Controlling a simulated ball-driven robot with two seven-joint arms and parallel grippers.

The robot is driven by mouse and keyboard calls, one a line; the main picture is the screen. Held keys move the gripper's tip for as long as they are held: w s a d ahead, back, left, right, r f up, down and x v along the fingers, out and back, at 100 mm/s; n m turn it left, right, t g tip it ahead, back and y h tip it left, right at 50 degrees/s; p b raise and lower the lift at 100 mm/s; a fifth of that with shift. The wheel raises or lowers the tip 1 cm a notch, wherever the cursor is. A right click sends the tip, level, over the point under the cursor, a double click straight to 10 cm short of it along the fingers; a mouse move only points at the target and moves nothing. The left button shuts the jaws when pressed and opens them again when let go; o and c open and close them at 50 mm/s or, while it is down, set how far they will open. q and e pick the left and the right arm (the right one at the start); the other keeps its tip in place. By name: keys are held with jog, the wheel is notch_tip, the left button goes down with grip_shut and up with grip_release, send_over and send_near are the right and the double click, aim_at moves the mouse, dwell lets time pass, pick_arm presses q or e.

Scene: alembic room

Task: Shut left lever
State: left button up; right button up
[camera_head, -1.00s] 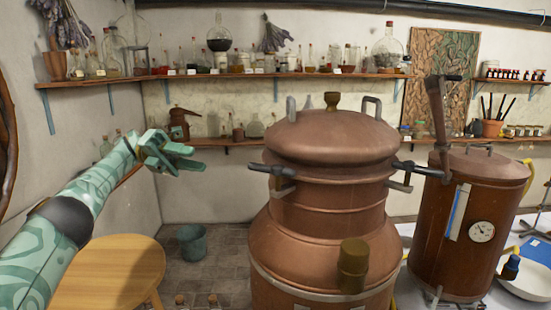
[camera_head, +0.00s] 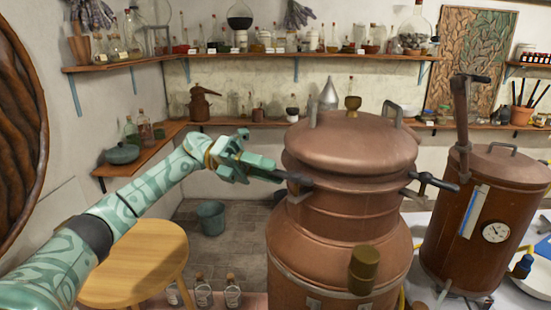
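The large copper still (camera_head: 340,225) stands right of centre with its domed lid (camera_head: 352,142) on. The dark left lever (camera_head: 301,184) is on the left side of its neck, just below the lid, with a metal latch piece beside it. My green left gripper (camera_head: 258,168) is at the outer end of this lever, its fingers overlapping it in the view. I cannot tell whether the fingers touch the lever or how far apart they are. A matching right lever (camera_head: 432,181) sticks out on the other side of the neck. My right gripper is out of view.
A smaller copper boiler (camera_head: 488,215) with a gauge stands to the right. A round wooden stool (camera_head: 135,262) is below my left arm, with several small bottles (camera_head: 203,291) near it and a bucket (camera_head: 211,217) behind. Shelves of glassware (camera_head: 300,55) line the walls.

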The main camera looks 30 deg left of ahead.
aim_at(290, 176)
pick_arm(q)
jog(key=shift+w+d+p, duration=0.1)
jog(key=shift+d+p, duration=0.2)
jog(key=shift+d, duration=0.8)
jog(key=shift+c, duration=0.4)
grip_shut()
